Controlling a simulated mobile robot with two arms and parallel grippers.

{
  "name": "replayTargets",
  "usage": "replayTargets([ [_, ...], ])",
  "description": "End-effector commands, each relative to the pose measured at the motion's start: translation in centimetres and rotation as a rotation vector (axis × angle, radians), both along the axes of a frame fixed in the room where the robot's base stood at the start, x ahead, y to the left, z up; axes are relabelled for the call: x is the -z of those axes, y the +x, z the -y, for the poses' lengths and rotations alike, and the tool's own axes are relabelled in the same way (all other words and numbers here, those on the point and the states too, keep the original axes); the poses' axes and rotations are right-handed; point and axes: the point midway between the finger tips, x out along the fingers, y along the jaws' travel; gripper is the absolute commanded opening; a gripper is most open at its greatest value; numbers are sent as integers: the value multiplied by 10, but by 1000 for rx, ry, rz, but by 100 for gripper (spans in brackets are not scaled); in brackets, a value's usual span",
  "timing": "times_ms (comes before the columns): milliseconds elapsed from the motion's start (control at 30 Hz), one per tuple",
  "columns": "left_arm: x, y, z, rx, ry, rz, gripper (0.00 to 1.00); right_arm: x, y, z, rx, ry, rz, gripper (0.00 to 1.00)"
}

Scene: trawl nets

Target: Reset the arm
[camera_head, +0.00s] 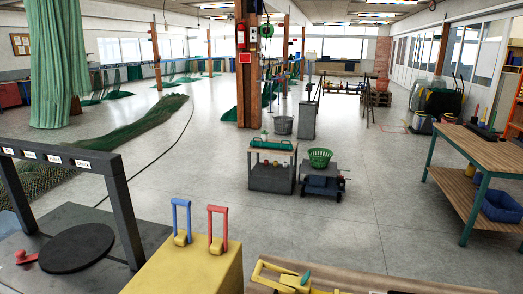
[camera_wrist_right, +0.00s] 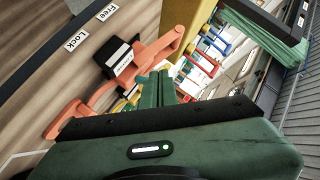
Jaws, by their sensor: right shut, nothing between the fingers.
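My right gripper (camera_wrist_right: 158,84) shows in the right wrist view, with its green fingers shut together and nothing between them. An orange lever (camera_wrist_right: 152,52) with a black labelled block (camera_wrist_right: 118,58) lies beside the fingers, on a wooden panel (camera_wrist_right: 40,40). I cannot tell whether the fingers touch the lever. The panel carries a "Lock" label (camera_wrist_right: 76,43) and a "Free" label (camera_wrist_right: 107,12). In the head view, neither gripper can be made out with certainty, and my left gripper is not in view.
A yellow box (camera_head: 190,268) with a blue handle (camera_head: 181,218) and a red handle (camera_head: 217,226) stands in front. A dark frame (camera_head: 118,190) with a round black plate (camera_head: 78,248) is at left. A workbench (camera_head: 470,150) is at right.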

Motion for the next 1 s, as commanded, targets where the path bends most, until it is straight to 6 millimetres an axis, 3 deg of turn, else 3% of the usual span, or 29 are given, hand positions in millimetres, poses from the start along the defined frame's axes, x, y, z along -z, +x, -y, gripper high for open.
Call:
replayTargets([
  [133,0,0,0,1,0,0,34,17,-31,16,-199,-296,-145,0],
  [300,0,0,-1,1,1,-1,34,31,-66,51,-318,-539,-309,0],
  [767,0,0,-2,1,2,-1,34,25,-136,137,-416,-879,-642,0],
  [1000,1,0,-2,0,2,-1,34,89,-124,133,-433,-871,-667,0],
])
